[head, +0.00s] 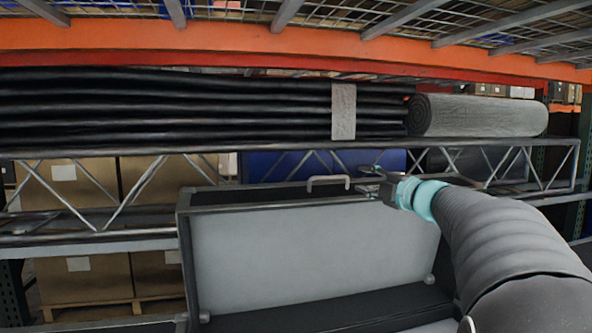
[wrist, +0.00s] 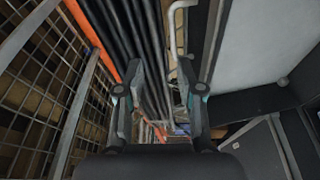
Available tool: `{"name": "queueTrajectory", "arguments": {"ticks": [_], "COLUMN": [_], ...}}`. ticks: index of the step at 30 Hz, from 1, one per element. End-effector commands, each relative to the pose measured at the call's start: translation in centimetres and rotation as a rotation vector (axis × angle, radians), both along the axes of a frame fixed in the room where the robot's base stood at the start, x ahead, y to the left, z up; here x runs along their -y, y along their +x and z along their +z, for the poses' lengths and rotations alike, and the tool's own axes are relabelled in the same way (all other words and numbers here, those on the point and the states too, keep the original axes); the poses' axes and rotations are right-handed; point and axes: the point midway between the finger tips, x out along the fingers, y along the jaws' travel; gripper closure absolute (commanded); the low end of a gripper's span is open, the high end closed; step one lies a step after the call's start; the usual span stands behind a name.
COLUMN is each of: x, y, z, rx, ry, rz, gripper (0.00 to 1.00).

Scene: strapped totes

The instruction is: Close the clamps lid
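The lid (head: 310,255) of a dark tote stands open, nearly upright, with its pale grey inner panel facing me. A light grey handle (head: 328,180) sits on the lid's top edge. The tote's dark body (head: 340,308) shows below it, partly cut off. My gripper (head: 368,182) is at the lid's top edge, just right of the handle, with its fingers apart. In the wrist view my gripper (wrist: 160,72) is open with nothing between the fingers. The lid panel (wrist: 262,45) is on the right there, and the handle (wrist: 173,28) is ahead. I cannot tell whether a finger touches the lid.
Black rolls (head: 170,110) and a grey roll (head: 478,115) lie on a truss shelf (head: 120,215) behind the lid. An orange rack beam (head: 250,38) and wire mesh (head: 350,12) are overhead. Cardboard boxes (head: 80,280) stand at the left.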

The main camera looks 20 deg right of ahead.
Motion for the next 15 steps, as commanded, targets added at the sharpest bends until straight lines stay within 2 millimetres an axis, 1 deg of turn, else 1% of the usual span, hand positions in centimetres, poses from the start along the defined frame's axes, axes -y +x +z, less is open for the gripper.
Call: {"name": "queueTrajectory", "arguments": {"ticks": [1, 3, 8, 11, 15], "x": [0.6, 0.9, 0.9, 0.6, -0.4], "y": [0.1, 0.0, 0.2, 1.0, 3.1], "z": [-0.1, -0.6, -1.2, -1.2, -1.3], "rx": [-0.01, -0.024, -0.039, -0.039, -0.04], "ry": [-0.034, -0.068, -0.104, -0.106, -0.105], "rz": [0.033, 0.077, 0.125, 0.129, 0.13], "gripper": [0.63, 0.63, 0.63, 0.63, 0.63]}}
